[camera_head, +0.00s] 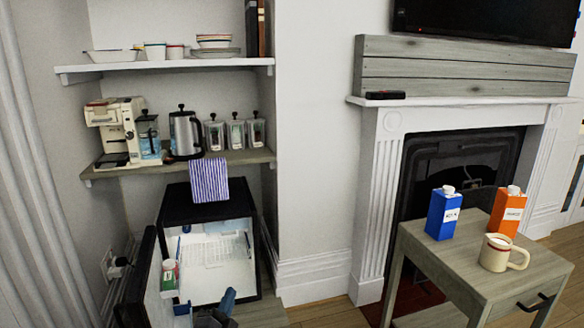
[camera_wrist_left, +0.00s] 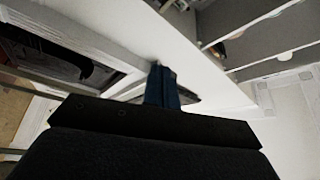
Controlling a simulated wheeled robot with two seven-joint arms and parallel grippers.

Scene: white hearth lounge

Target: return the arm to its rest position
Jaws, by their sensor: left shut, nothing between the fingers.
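My left gripper (camera_head: 227,300) shows at the bottom of the head view, its blue fingers pointing up in front of the lower edge of an open black box-like appliance (camera_head: 247,203). In the left wrist view the two blue fingers (camera_wrist_left: 162,85) lie together, shut, with nothing between them. I cannot tell from these views how far the fingers are from the appliance. My right gripper is in neither view.
The appliance's dark door (camera_head: 137,285) stands open at the left. A striped cloth (camera_head: 208,180) hangs over its top. Shelves above hold a coffee machine (camera_head: 113,130) and kettle (camera_head: 185,133). A side table (camera_head: 440,258) with two cartons and a mug (camera_head: 495,253) stands right.

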